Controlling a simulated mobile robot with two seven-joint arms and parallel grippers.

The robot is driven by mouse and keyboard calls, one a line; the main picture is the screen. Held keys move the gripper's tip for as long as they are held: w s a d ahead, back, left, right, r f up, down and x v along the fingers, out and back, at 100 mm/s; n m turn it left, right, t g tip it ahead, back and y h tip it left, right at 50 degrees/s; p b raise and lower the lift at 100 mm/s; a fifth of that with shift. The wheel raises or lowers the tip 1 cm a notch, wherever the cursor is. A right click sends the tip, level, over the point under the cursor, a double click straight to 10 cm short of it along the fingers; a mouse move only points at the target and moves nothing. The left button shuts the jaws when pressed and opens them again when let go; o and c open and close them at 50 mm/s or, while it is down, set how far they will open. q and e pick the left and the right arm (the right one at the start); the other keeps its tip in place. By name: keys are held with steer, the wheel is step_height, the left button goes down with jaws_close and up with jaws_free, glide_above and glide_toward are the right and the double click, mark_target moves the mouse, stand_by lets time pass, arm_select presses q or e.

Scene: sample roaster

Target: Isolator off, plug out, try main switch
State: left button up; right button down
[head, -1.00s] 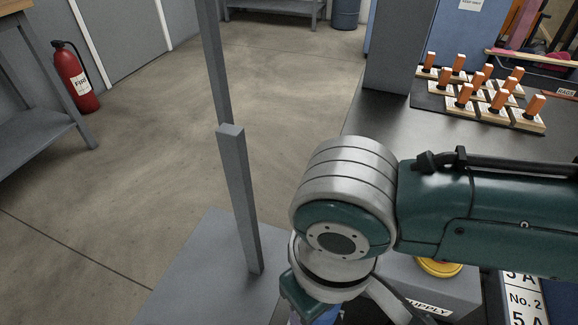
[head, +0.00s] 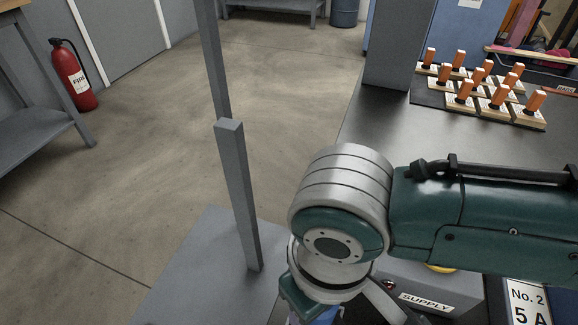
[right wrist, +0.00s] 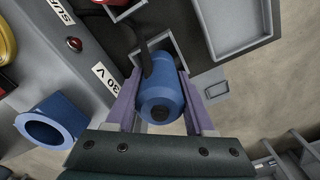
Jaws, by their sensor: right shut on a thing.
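In the right wrist view my right gripper (right wrist: 157,78) is shut on a blue plug (right wrist: 160,95), with its purple fingers on either side. A dark cable runs from the plug's far end. A blue round socket (right wrist: 48,128) on the grey supply box (right wrist: 50,75) lies to the left, open and apart from the plug. A yellow and red part, seemingly the isolator (right wrist: 5,42), is cut off at the left edge. In the head view my arm hides most of the supply box (head: 455,289) and the yellow part (head: 441,268). My left gripper is out of view.
A grey-rimmed dark tray (right wrist: 262,43) lies beyond the plug in the wrist view. In the head view, several wooden blocks with orange pegs (head: 485,85) stand on the dark bench (head: 430,135). A grey post (head: 238,195) rises left of my arm.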

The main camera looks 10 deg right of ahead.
steer(key=shift+f+b, duration=0.7)
steer(key=shift+f, duration=0.5)
steer(key=shift+c, duration=0.9)
jaws_free()
steer(key=shift+r, duration=0.15)
step_height(320, 180, up, 9)
steer(key=p, duration=0.4)
steer(key=shift+f, duration=0.2)
steer(key=shift+r, duration=0.6)
